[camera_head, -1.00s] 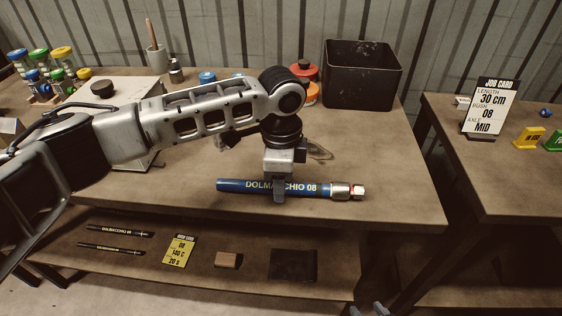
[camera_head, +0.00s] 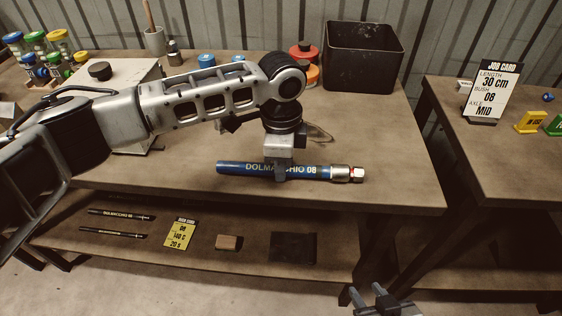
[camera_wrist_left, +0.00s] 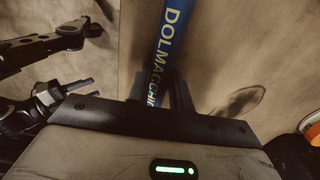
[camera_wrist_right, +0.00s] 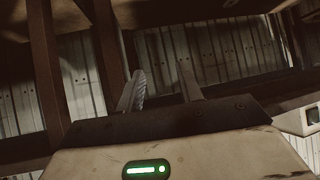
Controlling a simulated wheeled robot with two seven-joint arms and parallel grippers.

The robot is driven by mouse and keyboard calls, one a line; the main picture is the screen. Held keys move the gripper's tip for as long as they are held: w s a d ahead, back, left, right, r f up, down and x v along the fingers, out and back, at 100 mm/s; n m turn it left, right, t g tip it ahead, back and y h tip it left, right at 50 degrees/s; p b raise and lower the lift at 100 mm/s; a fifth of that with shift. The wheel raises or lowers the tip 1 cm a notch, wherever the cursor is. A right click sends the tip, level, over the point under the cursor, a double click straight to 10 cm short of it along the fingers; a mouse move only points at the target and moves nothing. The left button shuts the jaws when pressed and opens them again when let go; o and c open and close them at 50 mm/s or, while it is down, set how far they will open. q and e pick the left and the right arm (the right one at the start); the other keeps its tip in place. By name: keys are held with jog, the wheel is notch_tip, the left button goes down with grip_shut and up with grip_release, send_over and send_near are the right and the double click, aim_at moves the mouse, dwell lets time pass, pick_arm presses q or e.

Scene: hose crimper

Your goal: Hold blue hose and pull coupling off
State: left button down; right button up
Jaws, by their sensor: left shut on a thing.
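The blue hose (camera_head: 240,168) with "DOLMACCHIO 08" lettering lies crosswise near the front of the main table. The hose also shows between the fingers in the left wrist view (camera_wrist_left: 170,45). My right gripper (camera_head: 374,296) is at the bottom edge, below and in front of the table, its fingers apart and empty; they also show in the right wrist view (camera_wrist_right: 160,90).
A black bin (camera_head: 362,60) stands at the back of the table (camera_head: 400,185). A job card (camera_head: 495,90) stands on the right table. The lower shelf holds black hoses (camera_head: 115,233), a yellow card (camera_head: 180,234) and a small block (camera_head: 229,242). Table around the coupling is clear.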

jog(key=o, duration=0.5)
jog(key=shift+c, duration=0.2)
jog(key=w+a+r+n+y, duration=0.25)
jog(key=w+r, duration=0.25)
jog(key=r, duration=0.5)
jog(key=w+a+r+n+y, duration=0.2)
jog(key=w+a+r+n, duration=0.3)
jog(key=r, duration=0.4)
jog(key=shift+m+h, duration=0.25)
jog(key=shift+h, duration=0.1)
jog(key=w+d+r, duration=0.1)
jog(key=w, duration=0.2)
jog(key=w+r, duration=0.1)
jog(key=w, duration=0.3)
jog(key=w+d+r, duration=0.1)
jog(key=w+r, duration=0.1)
jog(key=w, duration=0.1)
jog(key=shift+w+d, duration=0.2)
jog(key=shift+d, duration=0.15)
jog(key=w+d+r+h, duration=0.1)
jog(key=w+d+r, duration=0.1)
jog(key=w+r, duration=0.5)
jog(key=n+g+h, duration=0.1)
jog(key=n+g, duration=0.7)
jog(key=g, duration=0.2)
send_near(346, 168)
jog(key=x, duration=1)
jog(key=shift+f, duration=0.1)
